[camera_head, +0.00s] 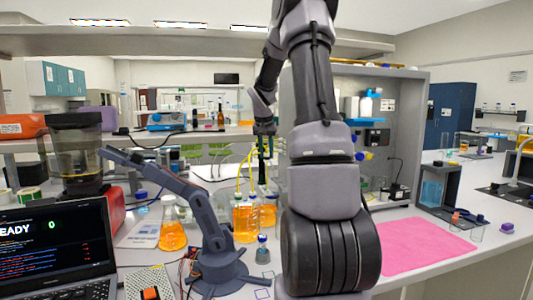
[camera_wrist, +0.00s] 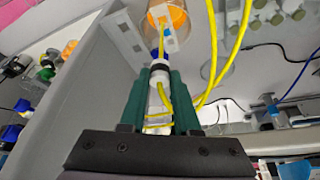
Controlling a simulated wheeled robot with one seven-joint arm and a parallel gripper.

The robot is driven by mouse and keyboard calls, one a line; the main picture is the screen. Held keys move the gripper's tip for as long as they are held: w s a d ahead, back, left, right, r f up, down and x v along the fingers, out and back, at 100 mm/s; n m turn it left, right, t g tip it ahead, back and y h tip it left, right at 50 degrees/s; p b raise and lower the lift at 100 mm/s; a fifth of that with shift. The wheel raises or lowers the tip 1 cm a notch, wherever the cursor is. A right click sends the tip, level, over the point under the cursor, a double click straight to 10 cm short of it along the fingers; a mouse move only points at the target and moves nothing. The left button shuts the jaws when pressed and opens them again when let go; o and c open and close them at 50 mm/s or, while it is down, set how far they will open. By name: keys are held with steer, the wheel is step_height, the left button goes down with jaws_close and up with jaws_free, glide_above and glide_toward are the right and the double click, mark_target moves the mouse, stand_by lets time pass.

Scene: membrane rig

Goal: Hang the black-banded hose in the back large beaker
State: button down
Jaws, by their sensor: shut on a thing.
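My gripper (camera_head: 264,146) points down above the orange-filled vessels on the bench. In the wrist view its green fingers (camera_wrist: 160,85) are shut on the black-banded hose (camera_wrist: 160,68), a pale fitting with a dark band and yellow tubing. The hose's end lies close to an orange-filled beaker (camera_wrist: 178,18) in that view; I cannot tell whether it is inside. In the head view a large beaker of orange liquid (camera_head: 245,222) stands in front, and another orange-filled vessel (camera_head: 269,213) stands just behind to its right. My arm partly hides this area.
An orange flask (camera_head: 172,236) and a small blue-grey robot arm (camera_head: 205,225) stand left of the beakers. A small blue-capped bottle (camera_head: 262,250) is in front. A grey cabinet (camera_head: 408,130) stands right. A pink mat (camera_head: 425,248) lies clear.

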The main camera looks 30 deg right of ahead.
steer(key=shift+f, duration=6.3)
steer(key=c, duration=0.6)
jaws_free()
steer(key=shift+o, duration=0.2)
steer(key=shift+r, duration=0.1)
steer(key=v, duration=1)
steer(key=shift+a+r, duration=0.15)
steer(key=shift+r, duration=0.2)
steer(key=shift+s, duration=0.1)
